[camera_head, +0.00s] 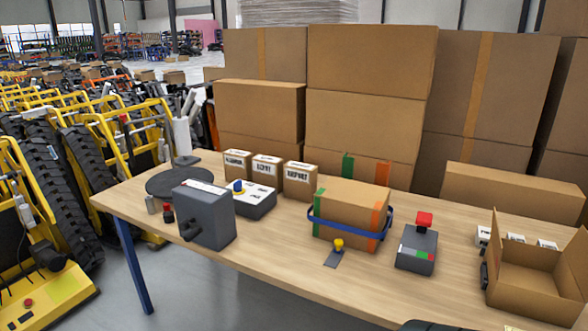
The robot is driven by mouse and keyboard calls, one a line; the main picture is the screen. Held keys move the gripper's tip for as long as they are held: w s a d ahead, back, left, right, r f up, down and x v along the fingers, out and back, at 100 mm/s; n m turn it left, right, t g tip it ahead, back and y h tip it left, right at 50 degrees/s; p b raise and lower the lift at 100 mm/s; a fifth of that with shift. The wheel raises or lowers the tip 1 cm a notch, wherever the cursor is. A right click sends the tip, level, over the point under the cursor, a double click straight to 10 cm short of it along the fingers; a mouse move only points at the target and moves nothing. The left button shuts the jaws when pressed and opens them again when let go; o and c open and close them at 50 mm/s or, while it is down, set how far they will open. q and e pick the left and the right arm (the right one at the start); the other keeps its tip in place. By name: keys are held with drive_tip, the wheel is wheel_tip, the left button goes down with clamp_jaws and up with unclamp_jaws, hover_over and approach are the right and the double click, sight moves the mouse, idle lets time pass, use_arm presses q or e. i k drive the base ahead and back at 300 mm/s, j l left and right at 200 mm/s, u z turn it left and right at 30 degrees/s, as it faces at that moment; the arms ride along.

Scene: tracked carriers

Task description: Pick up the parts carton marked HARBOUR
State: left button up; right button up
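Three small brown cartons with white labels stand side by side near the middle of the table: a left one (237,165), a middle one (266,172) and a right one (299,183). Their label print is too small to read with certainty, so I cannot tell which is marked HARBOUR. More small white-labelled items (483,236) show at the right, partly hidden behind an open carton. Neither of my grippers is in view.
On the wooden table (275,275) stand a dark round plate (180,183), a grey crank box (206,222), a blue-knobbed box (254,204), a blue-strapped carton (345,207), a red-button box (416,250) and the open carton (530,288). Large boxes (365,65) stand behind. The front strip is mostly clear.

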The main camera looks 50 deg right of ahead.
sight(237, 163)
drive_tip(key=z, duration=1.55)
